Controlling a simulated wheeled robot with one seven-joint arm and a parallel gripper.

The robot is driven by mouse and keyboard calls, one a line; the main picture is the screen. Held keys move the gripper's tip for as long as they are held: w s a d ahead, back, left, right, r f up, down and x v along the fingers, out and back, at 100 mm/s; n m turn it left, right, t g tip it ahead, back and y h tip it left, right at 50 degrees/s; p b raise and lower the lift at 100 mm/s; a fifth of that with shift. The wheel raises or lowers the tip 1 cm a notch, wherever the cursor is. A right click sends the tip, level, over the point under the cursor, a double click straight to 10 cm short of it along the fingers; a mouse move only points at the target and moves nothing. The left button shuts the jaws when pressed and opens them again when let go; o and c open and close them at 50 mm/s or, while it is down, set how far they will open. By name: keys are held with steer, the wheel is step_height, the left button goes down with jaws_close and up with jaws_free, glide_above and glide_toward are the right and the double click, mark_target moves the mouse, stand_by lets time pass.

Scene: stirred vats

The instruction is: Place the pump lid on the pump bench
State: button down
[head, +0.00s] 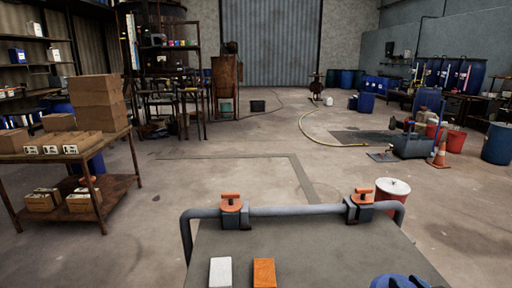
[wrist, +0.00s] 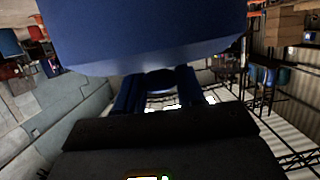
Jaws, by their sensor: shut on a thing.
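My gripper (wrist: 158,82) shows in the wrist view, its two fingers reaching up to a large, smooth blue thing (wrist: 150,38) that fills the top of the picture. My gripper is shut on this blue thing, which may be the pump lid; its full shape is cut off by the frame. In the head view a blue part (head: 400,282) shows at the bottom right edge, too cropped to name. I cannot tell for sure which bench is the pump bench. A dark pump-like machine (head: 412,145) stands on the floor at the right.
A grey deck with a rail (head: 290,210) is close in front, bearing a white block (head: 221,271) and an orange block (head: 264,272). A table with cardboard boxes (head: 97,92) stands left. The middle floor is clear.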

steer(key=s+a+f, duration=0.2)
steer(key=a+f, duration=0.3)
steer(key=f, duration=0.4)
steer(key=s+a+f, duration=0.3)
steer(key=a+f, duration=0.3)
steer(key=f, duration=0.3)
steer(key=shift+a, duration=0.25)
